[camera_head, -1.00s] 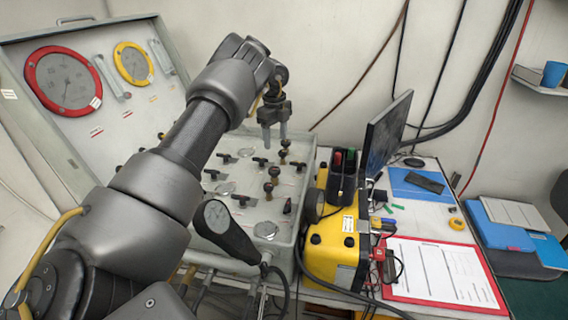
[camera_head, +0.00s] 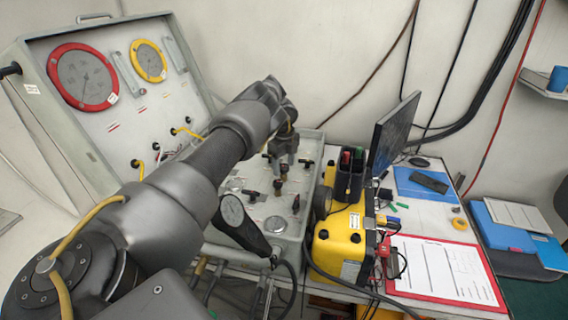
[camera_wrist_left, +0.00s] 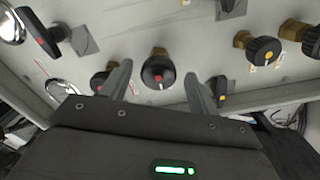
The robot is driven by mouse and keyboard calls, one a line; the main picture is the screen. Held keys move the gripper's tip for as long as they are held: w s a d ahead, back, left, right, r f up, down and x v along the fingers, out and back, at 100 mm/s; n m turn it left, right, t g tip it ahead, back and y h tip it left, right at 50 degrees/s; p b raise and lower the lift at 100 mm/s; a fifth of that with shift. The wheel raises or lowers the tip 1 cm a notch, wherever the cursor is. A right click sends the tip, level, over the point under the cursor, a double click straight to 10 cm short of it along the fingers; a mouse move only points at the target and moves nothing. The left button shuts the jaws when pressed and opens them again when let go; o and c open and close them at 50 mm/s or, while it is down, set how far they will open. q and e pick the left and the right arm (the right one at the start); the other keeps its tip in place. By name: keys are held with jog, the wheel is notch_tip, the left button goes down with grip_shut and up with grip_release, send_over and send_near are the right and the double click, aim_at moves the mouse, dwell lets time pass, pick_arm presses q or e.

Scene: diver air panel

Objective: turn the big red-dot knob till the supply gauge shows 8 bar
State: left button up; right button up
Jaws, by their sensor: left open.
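The big black knob with a red dot (camera_wrist_left: 158,74) is in the middle of the left wrist view, on a brass stem. My left gripper (camera_wrist_left: 159,80) is open, with one finger on each side of this knob; I cannot tell whether they touch it. In the head view my left gripper (camera_head: 283,158) is low over the control panel (camera_head: 262,212) and partly hides the knobs there. A large red-rimmed gauge (camera_head: 83,77) and a smaller yellow-rimmed gauge (camera_head: 149,60) are in the raised lid. Their labels and readings are too small to read. My right gripper is out of view.
A smaller red-marked knob (camera_wrist_left: 101,82) and a yellow-dot knob (camera_wrist_left: 265,51) flank the big one. A yellow case (camera_head: 338,246) and a monitor (camera_head: 392,133) are close on the right.

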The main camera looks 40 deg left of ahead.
pick_arm(q)
jog(key=shift+s+r, duration=0.1)
jog(key=c, duration=1)
jog(key=shift+o, duration=0.2)
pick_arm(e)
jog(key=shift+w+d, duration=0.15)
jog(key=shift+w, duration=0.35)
